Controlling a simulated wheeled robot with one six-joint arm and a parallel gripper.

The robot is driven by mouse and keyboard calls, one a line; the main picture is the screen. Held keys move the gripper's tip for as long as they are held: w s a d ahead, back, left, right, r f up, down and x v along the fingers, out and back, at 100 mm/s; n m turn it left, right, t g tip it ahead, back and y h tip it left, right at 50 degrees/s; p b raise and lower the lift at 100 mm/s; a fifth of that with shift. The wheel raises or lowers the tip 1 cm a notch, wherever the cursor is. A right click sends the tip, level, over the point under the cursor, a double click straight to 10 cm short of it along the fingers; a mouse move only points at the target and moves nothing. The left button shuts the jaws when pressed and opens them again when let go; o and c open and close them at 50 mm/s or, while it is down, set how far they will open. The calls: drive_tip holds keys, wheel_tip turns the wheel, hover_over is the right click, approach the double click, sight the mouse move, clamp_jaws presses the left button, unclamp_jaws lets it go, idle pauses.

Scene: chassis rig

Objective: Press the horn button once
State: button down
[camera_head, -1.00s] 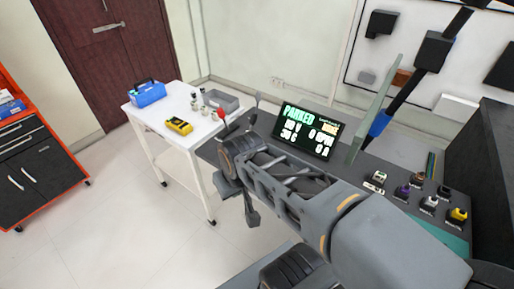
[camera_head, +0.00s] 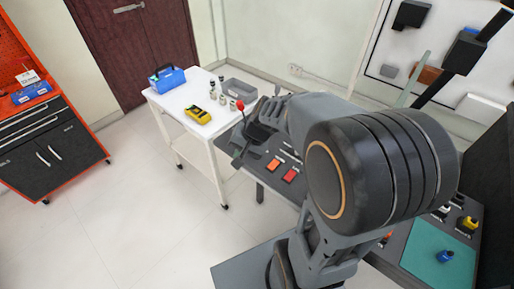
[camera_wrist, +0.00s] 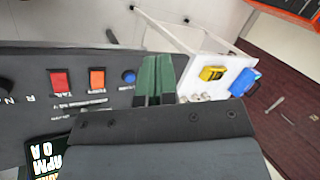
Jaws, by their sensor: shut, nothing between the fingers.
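A dark console panel (camera_wrist: 60,100) fills the left of the wrist view. On it are a red rocker switch (camera_wrist: 60,82), an orange rocker switch (camera_wrist: 97,78) and a small round blue button (camera_wrist: 129,76). The labels are upside down and too small to read, so I cannot confirm which is the horn. My gripper (camera_wrist: 160,60) is shut and empty, its green fingers just right of the blue button, apart from it in the picture. In the head view the red switch (camera_head: 290,175) and orange switch (camera_head: 273,165) show, and my arm covers much of the console.
A red-knobbed lever (camera_head: 240,104) rises near the console. A teal mat (camera_head: 425,245) lies at right.

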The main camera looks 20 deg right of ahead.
drive_tip(key=w+d+f+m+t+p, duration=0.4)
drive_tip(key=w+d+f+m+p, duration=0.1)
drive_tip(key=w+d+m, duration=0.6)
drive_tip(key=shift+w+d+f+m+y, duration=0.2)
drive_tip(key=shift+w+f+m+y, duration=0.2)
drive_tip(key=shift+f+m, duration=0.5)
wheel_tip(320, 180, down, 8)
drive_tip(key=b, duration=0.4)
drive_tip(key=shift+r+b, duration=0.2)
drive_tip(key=shift+b, duration=0.2)
drive_tip(key=shift+f+b, duration=0.5)
drive_tip(key=shift+b, duration=0.15)
drive_tip(key=shift+f+b, duration=0.85)
drive_tip(key=shift+b, duration=0.35)
idle(1.0)
drive_tip(key=shift+r, duration=0.1)
drive_tip(key=shift+r+p, duration=0.4)
drive_tip(key=shift+r, duration=0.35)
